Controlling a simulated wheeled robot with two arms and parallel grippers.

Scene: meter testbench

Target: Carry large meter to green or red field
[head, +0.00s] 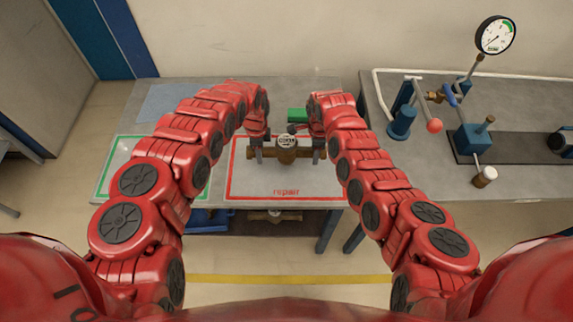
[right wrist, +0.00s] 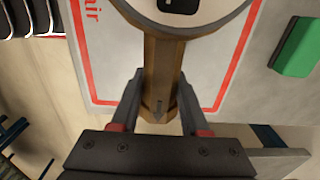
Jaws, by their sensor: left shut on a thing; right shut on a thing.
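The large meter (head: 287,148) is a brass pipe body with a round dial on top. In the head view it is at the red-outlined repair field (head: 285,188), level across it. My left gripper (head: 259,150) is shut on its left end and my right gripper (head: 317,150) is shut on its right end. In the right wrist view the jaws (right wrist: 160,110) hold the hexagonal brass end (right wrist: 163,75). I cannot tell whether the meter touches the field. The green-outlined field (head: 107,170) is at the left, partly hidden by my left arm.
A green block (head: 297,115) lies behind the meter; it also shows in the right wrist view (right wrist: 298,47). A second bench at the right holds a pressure gauge (head: 496,36) and blue fittings (head: 402,122). Another brass meter (head: 272,215) is below the table's front edge.

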